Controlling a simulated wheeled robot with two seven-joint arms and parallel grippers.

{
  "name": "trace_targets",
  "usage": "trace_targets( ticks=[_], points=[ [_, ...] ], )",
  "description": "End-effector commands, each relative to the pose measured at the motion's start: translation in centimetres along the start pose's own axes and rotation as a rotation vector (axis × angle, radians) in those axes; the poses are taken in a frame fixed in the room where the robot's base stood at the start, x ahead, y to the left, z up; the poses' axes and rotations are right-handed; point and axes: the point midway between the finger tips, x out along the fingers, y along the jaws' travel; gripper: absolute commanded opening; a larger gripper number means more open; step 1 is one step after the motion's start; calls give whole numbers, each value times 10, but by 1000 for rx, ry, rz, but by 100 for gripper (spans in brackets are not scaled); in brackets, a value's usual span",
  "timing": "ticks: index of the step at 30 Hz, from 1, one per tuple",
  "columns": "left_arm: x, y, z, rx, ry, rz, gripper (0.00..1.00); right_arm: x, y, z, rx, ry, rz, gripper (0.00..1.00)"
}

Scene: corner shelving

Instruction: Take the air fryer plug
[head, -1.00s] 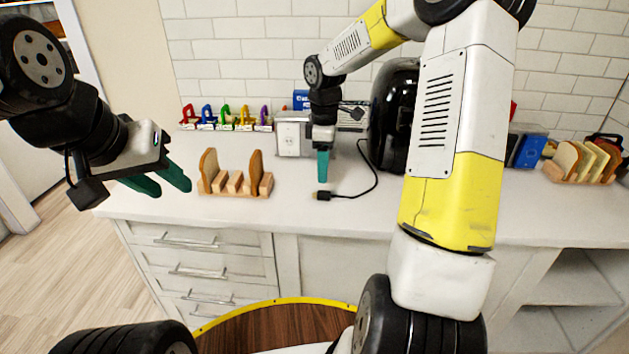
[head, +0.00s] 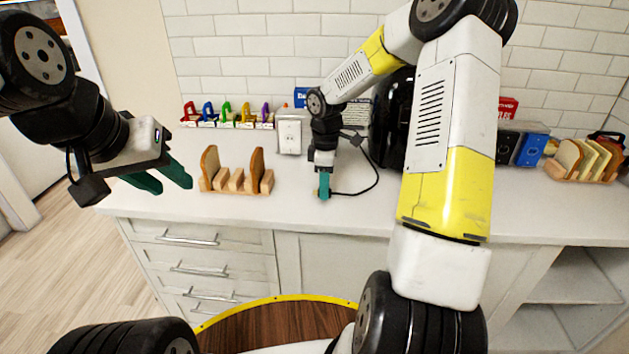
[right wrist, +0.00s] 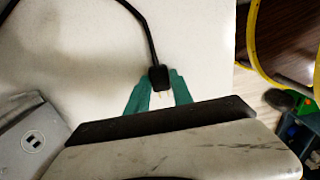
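The air fryer plug (right wrist: 158,78) is black with metal prongs, and in the right wrist view it lies between the green fingertips of my right gripper (right wrist: 160,77). The fingers sit close along both sides of it; whether they press on it I cannot tell. In the head view my right gripper (head: 324,188) is down at the counter and hides the plug. The black cord (head: 373,178) curves from there toward the glossy black air fryer (head: 388,125), partly behind my right arm. My left gripper (head: 165,182) is open and empty, left of the bread rack.
A wooden rack with bread slices (head: 236,187) stands left of my right gripper. A grey outlet box (head: 290,134) is behind it, beside a row of coloured items (head: 227,115). Another bread rack (head: 585,160) and boxes (head: 522,145) stand right. The front counter strip is mostly clear.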

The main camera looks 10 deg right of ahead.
Motion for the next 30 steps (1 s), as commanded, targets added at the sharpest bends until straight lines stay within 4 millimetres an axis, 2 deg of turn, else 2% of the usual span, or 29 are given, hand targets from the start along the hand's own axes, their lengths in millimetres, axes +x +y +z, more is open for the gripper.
trace_targets(
  ticks=[1,3,4,17,25,30],
  points=[
    [0,0,0,0,0,0,36,0,0,0,0,0,0,16],
    [0,0,0,0,0,0,36,0,0,0,0,0,0,2],
    [0,0,0,0,0,0,36,0,0,0,0,0,0,0],
    [0,0,0,0,0,0,36,-6,0,0,2,1,1,0],
    [0,0,0,0,0,0,36,-38,1,0,2,0,5,0],
    [0,0,0,0,0,0,36,-40,-38,5,-1,-3,1,0]
  ],
)
